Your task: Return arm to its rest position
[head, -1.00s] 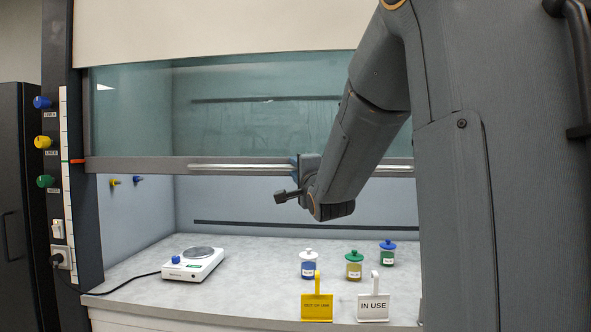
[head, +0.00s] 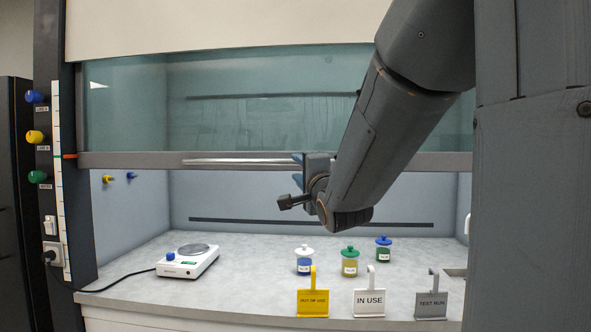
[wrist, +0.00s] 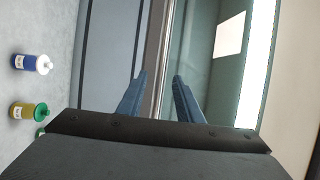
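My arm reaches in from the upper right of the head view, with its wrist bent in front of the fume hood's sash bar. My gripper (head: 298,170) shows there as small blue fingers in front of the raised glass sash (head: 240,120). The gripper is open and empty, above the bench and clear of the jars. The wrist view looks sideways past the sash edge.
Signs in front read OUT OF USE (head: 313,302), IN USE (head: 369,302) and TEST RUN (head: 431,304).

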